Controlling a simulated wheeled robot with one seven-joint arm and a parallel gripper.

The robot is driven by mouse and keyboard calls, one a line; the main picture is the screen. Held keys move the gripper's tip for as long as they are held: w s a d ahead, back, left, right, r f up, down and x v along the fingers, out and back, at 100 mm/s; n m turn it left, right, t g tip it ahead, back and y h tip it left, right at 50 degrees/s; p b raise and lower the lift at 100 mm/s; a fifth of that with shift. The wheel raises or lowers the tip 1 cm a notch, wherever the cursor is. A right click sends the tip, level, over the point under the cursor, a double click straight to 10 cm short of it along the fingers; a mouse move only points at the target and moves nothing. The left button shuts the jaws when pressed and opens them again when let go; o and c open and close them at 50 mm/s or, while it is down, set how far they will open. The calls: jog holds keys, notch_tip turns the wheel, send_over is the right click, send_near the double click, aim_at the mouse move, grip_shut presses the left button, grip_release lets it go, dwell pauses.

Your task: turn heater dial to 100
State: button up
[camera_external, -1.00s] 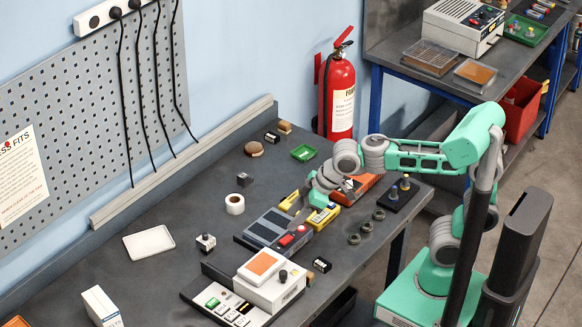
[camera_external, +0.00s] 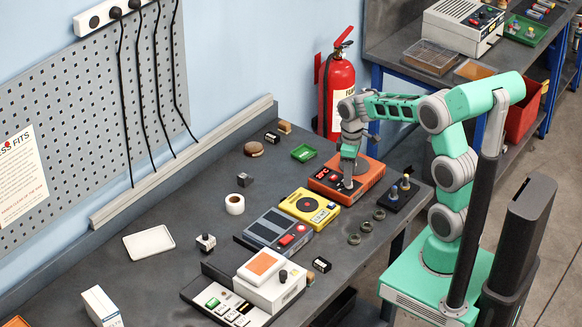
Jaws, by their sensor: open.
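An orange box (camera_external: 372,178) with a red-lit display and a dark round plate on top stands near the back right of the bench; it looks like the heater. My gripper (camera_external: 347,184) points down at the front part of its top. It is open, but the fingers are small and the gap between them is hard to see. The dial is not clearly visible, and my gripper covers part of that top. I cannot tell whether the fingers touch the dial, and the display digits are too small to read.
A yellow device (camera_external: 310,206) with a round dark plate stands just left of the orange box, with a grey device (camera_external: 276,232) beyond. A dark block with posts (camera_external: 400,193) is close on the right. Several dark rings (camera_external: 366,227) lie near the front edge.

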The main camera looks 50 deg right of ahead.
jog(key=shift+f, duration=1.35)
jog(key=shift+c, duration=0.6)
grip_shut()
